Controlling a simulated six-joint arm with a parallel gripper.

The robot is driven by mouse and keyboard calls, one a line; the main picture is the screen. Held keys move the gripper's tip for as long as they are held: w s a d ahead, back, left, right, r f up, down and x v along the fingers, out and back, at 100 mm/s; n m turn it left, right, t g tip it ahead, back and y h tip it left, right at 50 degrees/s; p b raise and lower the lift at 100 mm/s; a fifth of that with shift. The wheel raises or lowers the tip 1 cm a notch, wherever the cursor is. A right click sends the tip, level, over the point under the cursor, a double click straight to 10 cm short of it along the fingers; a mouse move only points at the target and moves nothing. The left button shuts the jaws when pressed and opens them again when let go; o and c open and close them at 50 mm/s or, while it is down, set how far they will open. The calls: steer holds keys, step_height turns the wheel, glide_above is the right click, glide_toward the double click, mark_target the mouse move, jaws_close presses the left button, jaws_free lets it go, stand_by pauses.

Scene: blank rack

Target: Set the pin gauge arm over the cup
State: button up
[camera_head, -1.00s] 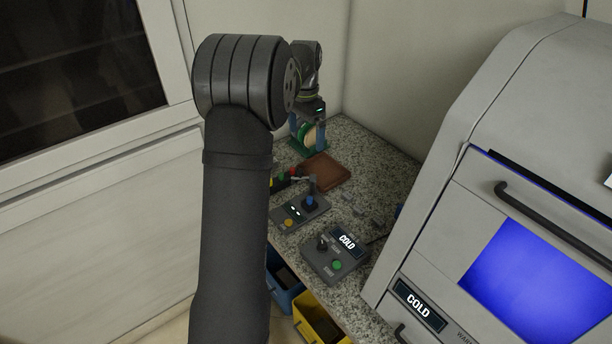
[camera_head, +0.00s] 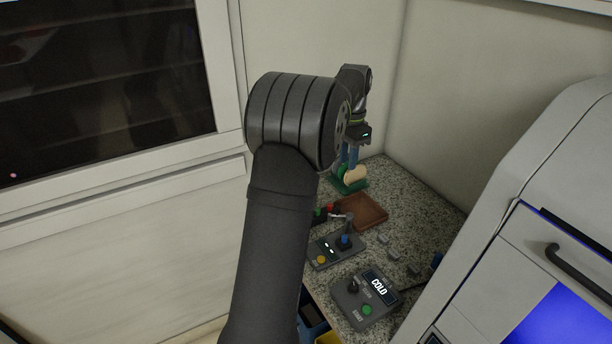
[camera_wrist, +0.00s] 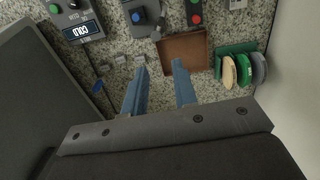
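The pin gauge (camera_head: 325,255) is a dark grey box on the speckled counter with an orange button and small lit readouts. A blue round part (camera_head: 345,241), which looks like its cup, sits on it, with a grey arm (camera_head: 349,224) rising close by. I cannot tell whether the arm is over the cup. In the wrist view, the gauge (camera_wrist: 141,30) is at the top, with the blue part (camera_wrist: 137,16) on it. My gripper (camera_wrist: 159,66) has its blue fingers apart with nothing between them. In the head view, my gripper (camera_head: 351,157) is near the green holder, beyond the gauge.
A brown tray (camera_head: 362,212) lies between the gauge and a green holder (camera_head: 350,184) with round pads. A control box (camera_head: 365,300) reading COLD stands in front. Several small grey blocks (camera_head: 393,254) lie right of the gauge. A large grey machine (camera_head: 560,190) bounds the right.

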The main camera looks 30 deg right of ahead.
steer(key=shift+w+f+n, duration=0.1)
steer(key=shift+f+n, duration=0.15)
steer(key=shift+n, duration=0.05)
steer(key=c, duration=0.3)
steer(key=shift+w+a+f+n+t, duration=0.1)
steer(key=shift+f+n+t, duration=0.25)
steer(key=shift+n, duration=0.25)
jaws_close()
steer(key=shift+w+a+f+n+t+h, duration=0.2)
steer(key=shift+f+n+t+h, duration=0.5)
steer(key=shift+n, duration=0.95)
steer(key=shift+w+a+f+n+t+h, duration=0.1)
steer(key=shift+w+f+n+t, duration=0.25)
steer(key=shift+f+n, duration=0.95)
steer(key=shift+w+a+f+n+t+h, duration=0.15)
steer(key=shift+f+n+t+h, duration=0.35)
steer(key=shift+n, duration=1.45)
